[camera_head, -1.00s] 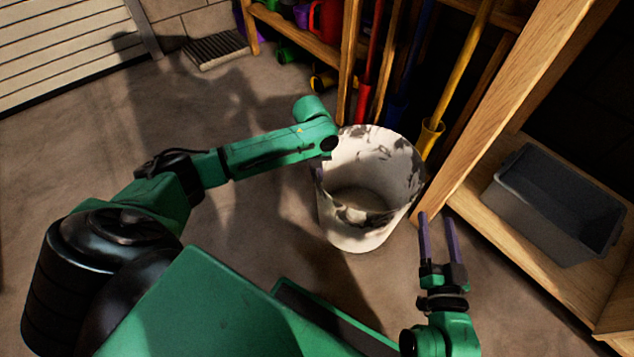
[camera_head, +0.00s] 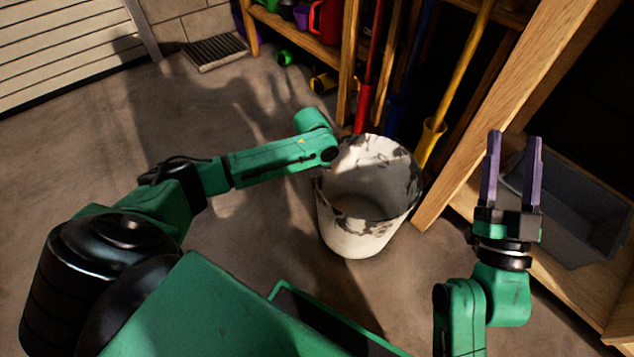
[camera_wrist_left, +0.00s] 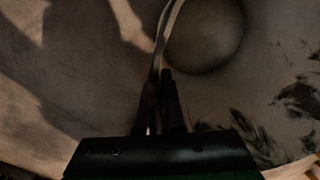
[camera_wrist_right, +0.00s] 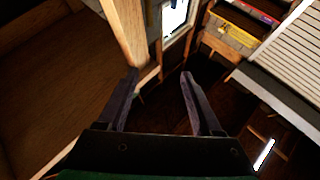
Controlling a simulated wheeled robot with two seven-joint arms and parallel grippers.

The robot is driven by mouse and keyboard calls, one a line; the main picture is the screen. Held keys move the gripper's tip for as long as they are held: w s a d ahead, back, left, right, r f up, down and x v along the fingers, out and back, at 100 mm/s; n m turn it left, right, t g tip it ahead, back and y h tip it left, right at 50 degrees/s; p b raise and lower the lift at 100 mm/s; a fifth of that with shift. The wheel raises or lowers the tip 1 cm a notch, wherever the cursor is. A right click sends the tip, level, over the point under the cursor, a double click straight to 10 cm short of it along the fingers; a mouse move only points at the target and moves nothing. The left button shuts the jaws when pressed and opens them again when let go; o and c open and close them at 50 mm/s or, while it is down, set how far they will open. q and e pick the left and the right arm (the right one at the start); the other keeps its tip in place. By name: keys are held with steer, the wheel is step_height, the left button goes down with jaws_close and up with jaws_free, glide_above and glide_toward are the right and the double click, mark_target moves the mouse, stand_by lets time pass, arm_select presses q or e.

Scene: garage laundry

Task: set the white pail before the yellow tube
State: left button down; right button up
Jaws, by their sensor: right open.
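The white pail (camera_head: 357,238), with dark blotches, stands open-topped near the middle of the head view. I cannot tell whether its base touches the floor. My left arm reaches to its far left rim; the left gripper is hidden there in the head view. In the left wrist view the fingers (camera_wrist_left: 160,100) close on the pail's thin wall (camera_wrist_left: 166,30). The yellow tube (camera_head: 430,142) is behind and right of the pail, by a wooden post, with a yellow pole rising from it. My right gripper (camera_head: 515,140) is open and empty, in front of the right-hand shelf.
A grey bin (camera_head: 570,215) sits on the low wooden shelf at right. Red (camera_head: 362,108) and blue (camera_head: 394,115) tubes stand left of the yellow one. A wooden post (camera_head: 480,140) is close to the pail's right side. Floor at left is clear.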

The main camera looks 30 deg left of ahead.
arm_select(q)
steer(key=shift+w, duration=0.1)
steer(key=c, duration=1)
jaws_free()
steer(key=shift+c, duration=0.2)
steer(key=shift+r, duration=0.1)
